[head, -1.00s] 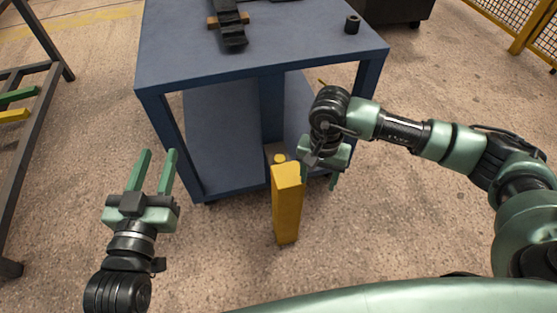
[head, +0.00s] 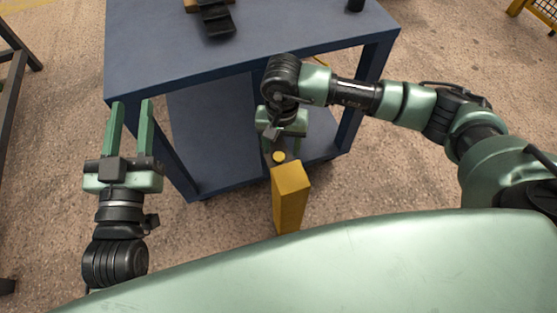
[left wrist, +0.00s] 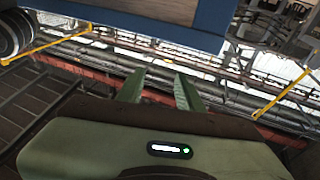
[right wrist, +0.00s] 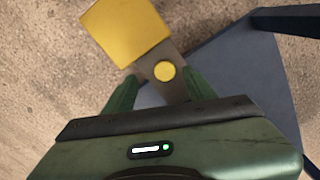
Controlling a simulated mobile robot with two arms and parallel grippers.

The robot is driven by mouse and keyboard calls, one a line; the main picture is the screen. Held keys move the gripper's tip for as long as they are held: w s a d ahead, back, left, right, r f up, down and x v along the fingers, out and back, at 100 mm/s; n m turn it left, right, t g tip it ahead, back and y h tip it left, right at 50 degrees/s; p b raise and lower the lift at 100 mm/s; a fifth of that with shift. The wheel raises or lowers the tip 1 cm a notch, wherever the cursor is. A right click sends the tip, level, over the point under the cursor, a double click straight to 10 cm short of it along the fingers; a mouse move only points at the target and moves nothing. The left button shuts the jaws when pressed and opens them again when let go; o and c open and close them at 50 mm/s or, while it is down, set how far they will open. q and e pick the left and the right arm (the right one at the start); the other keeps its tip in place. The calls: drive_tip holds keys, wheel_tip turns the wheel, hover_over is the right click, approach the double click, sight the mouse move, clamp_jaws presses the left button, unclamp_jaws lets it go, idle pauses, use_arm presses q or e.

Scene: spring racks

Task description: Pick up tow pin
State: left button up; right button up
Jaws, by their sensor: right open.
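The tow pin (head: 279,157) shows as a round yellow head just behind the top of a yellow post (head: 290,197). In the right wrist view the yellow pin head (right wrist: 165,71) sits on a grey tongue (right wrist: 163,89) beside the post's square top (right wrist: 125,28). My right gripper (right wrist: 160,76) is open, and the pin head appears between its fingertips. I cannot tell whether they are at its height. In the head view the right fingers are partly hidden by the gripper's own body. My left gripper (head: 132,103) is open and empty, in front of the blue table's left corner.
A blue table (head: 270,40) with a lower shelf stands just behind the post. A black stepped part (head: 217,20) and a small black cylinder (head: 355,4) are on its top. A dark rack (head: 12,90) stands at the far left.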

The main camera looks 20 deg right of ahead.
sight(279, 157)
drive_tip(key=f, duration=0.1)
drive_tip(key=f+b, duration=0.1)
drive_tip(key=f, duration=0.2)
drive_tip(key=shift+w+a+f, duration=0.25)
drive_tip(key=shift+w+f, duration=0.05)
use_arm(q)
wheel_tip(279, 157, up, 7)
drive_tip(key=s+t+h, duration=0.1)
drive_tip(key=s+t, duration=0.2)
drive_tip(key=t, duration=0.1)
drive_tip(key=shift+t+h, duration=0.3)
use_arm(e)
drive_tip(key=shift+f, duration=0.15)
use_arm(q)
drive_tip(key=shift+d, duration=0.1)
use_arm(e)
clamp_jaws()
